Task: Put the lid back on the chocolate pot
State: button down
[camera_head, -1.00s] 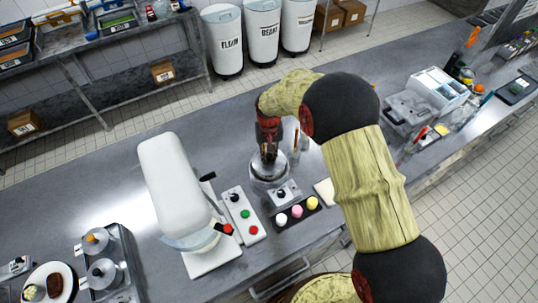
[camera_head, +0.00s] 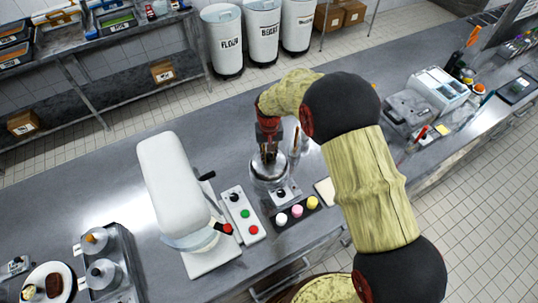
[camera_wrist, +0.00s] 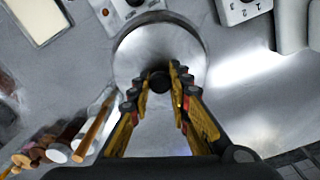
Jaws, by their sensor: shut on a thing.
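The chocolate pot (camera_head: 270,182) is a round silver vessel on the steel counter, with a small control box at its front. The silver lid (camera_wrist: 165,38) with a black knob (camera_wrist: 160,82) shows as a round disc in the wrist view. My gripper (camera_wrist: 161,74) is shut on the knob, its yellow and black fingers on either side. In the head view my gripper (camera_head: 268,157) points down over the pot. The lid is at the pot's top; I cannot tell whether it rests on the rim or hangs just above it. My fingers hide part of the lid.
A white mixer (camera_head: 175,185) and a button panel (camera_head: 243,213) stand left of the pot. A dark tray (camera_head: 296,212) with white, pink and yellow pieces lies in front. Upright tools (camera_wrist: 80,140) stand close beside the pot. Counter behind the mixer is clear.

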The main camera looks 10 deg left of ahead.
dwell(0.3)
jog(key=c, duration=1.7)
grip_release()
jog(key=o, duration=0.4)
jog(key=shift+o, duration=1.1)
jog(key=shift+r+p, duration=1.65)
jog(key=shift+r, duration=1.85)
jog(key=c, duration=0.3)
